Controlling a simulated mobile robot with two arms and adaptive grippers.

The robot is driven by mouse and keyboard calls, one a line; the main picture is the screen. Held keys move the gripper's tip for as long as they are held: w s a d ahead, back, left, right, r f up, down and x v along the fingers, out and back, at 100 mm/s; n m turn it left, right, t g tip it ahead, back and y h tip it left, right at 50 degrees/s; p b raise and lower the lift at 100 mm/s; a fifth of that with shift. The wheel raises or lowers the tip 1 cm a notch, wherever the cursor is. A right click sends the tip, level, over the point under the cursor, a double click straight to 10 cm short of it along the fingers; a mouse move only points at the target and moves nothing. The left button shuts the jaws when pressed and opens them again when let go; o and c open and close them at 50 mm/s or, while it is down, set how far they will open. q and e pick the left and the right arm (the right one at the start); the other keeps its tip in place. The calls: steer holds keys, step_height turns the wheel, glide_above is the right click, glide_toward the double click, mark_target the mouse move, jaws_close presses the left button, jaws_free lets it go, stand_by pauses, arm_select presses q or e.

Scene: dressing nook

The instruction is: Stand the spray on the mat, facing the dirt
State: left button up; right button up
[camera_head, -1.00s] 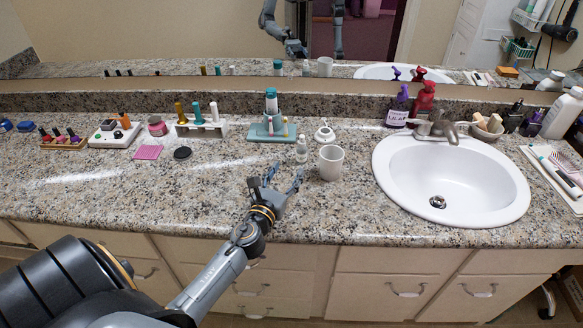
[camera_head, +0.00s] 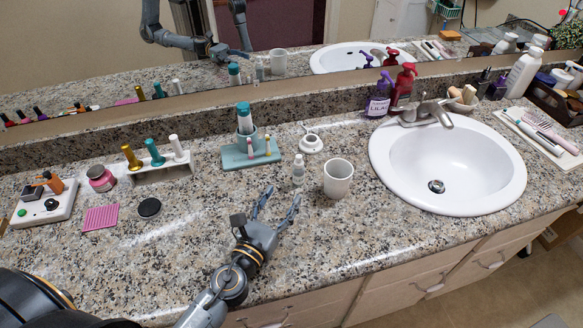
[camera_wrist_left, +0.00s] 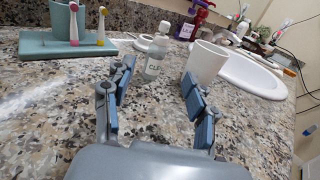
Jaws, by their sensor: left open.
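A small clear bottle with a white cap (camera_head: 298,170), likely the spray, stands upright on the granite counter. It also shows in the left wrist view with a pale label (camera_wrist_left: 153,65). My left gripper (camera_head: 280,200) is open and empty, low over the counter on the near side of the bottle. In the left wrist view the bottle stands beyond the gap between the fingertips (camera_wrist_left: 158,78), apart from them. A pink ridged mat (camera_head: 101,217) lies flat at the left. I cannot make out any dirt. My right gripper is not in view.
A white cup (camera_head: 338,178) stands close right of the bottle, before the sink (camera_head: 447,165). A teal toothbrush stand (camera_head: 236,160) is behind left. A black disc (camera_head: 149,207) lies beside the mat. The counter between disc and gripper is clear.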

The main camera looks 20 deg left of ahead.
mark_target(296, 172)
arm_select(q)
steer(key=w, duration=0.4)
steer(key=w+p, duration=0.1)
steer(key=w, duration=0.1)
steer(key=shift+d, duration=0.25)
steer(key=shift+w, duration=0.55)
steer(key=w, duration=0.4)
steer(key=shift+w+d+f, duration=0.15)
steer(key=shift+w+f, duration=0.05)
steer(key=shift+w, duration=0.2)
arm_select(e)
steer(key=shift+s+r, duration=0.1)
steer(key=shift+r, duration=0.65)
arm_select(q)
steer(key=shift+c, duration=0.8)
jaws_close()
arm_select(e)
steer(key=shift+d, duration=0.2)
